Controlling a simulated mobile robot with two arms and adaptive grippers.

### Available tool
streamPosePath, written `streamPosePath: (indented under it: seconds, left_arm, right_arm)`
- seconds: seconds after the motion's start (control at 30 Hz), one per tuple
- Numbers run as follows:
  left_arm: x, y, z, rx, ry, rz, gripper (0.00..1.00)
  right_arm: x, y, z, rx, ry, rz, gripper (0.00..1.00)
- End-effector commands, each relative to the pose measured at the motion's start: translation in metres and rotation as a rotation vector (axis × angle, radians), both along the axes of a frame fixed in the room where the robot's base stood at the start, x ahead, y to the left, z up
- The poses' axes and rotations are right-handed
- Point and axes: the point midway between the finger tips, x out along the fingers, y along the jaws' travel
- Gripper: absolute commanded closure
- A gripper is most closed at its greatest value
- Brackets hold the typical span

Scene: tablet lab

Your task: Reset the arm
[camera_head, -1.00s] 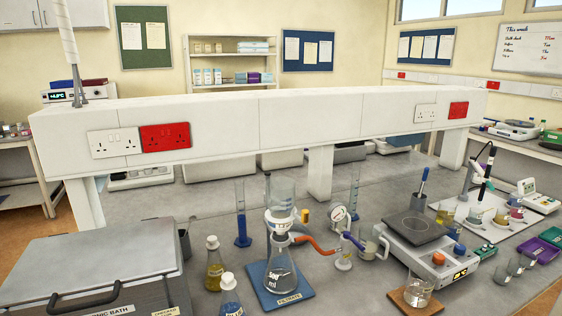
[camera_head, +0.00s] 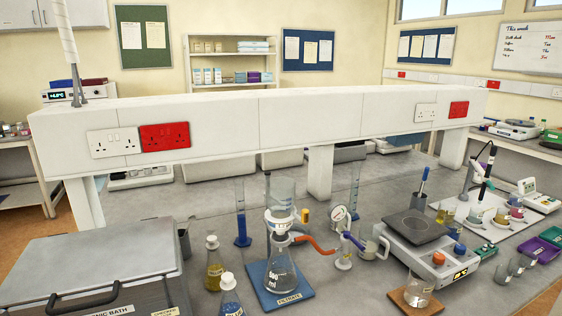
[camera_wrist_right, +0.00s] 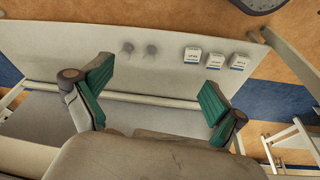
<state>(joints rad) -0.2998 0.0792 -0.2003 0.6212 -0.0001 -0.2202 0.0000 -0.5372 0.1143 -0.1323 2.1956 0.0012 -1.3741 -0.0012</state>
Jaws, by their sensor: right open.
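My right gripper (camera_wrist_right: 155,92) shows in the right wrist view with its two green-padded fingers spread wide apart. Nothing is between them. Beyond the fingers is a pale table top (camera_wrist_right: 130,45) seen from above, and the gripper is well clear of what stands on it. Neither gripper shows in the head view, and my left gripper is in no view.
The head view shows a bench with a grey lidded bath (camera_head: 90,262), a filter flask (camera_head: 281,270) on a blue mat, a hotplate (camera_head: 425,240) and glassware. A white socket beam (camera_head: 220,130) spans it. Several small white containers (camera_wrist_right: 215,60) stand on the table in the wrist view.

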Motion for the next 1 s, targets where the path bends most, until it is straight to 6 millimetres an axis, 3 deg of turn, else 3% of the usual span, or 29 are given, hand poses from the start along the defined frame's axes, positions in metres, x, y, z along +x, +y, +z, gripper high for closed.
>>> streamPosePath:
  seconds: [0.17, 0.3, 0.47, 0.6, 0.8, 1.0]
  left_arm:
    - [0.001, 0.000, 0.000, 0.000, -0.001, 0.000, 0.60]
    - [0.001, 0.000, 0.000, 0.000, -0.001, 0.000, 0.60]
    - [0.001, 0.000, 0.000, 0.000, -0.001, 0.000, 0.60]
    - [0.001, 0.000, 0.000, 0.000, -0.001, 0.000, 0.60]
    - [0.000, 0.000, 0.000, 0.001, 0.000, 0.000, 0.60]
    - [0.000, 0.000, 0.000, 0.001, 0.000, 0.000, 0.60]
  right_arm:
    - [-0.001, 0.001, -0.069, -0.003, 0.033, 0.003, 0.04]
    - [-0.015, 0.000, -0.141, -0.006, 0.064, 0.008, 0.04]
    - [-0.054, -0.006, -0.225, -0.010, 0.105, 0.017, 0.04]
    - [-0.102, -0.014, -0.283, -0.014, 0.137, 0.025, 0.04]
    - [-0.167, -0.026, -0.328, -0.021, 0.171, 0.033, 0.04]
    - [-0.194, -0.032, -0.340, -0.023, 0.182, 0.037, 0.04]
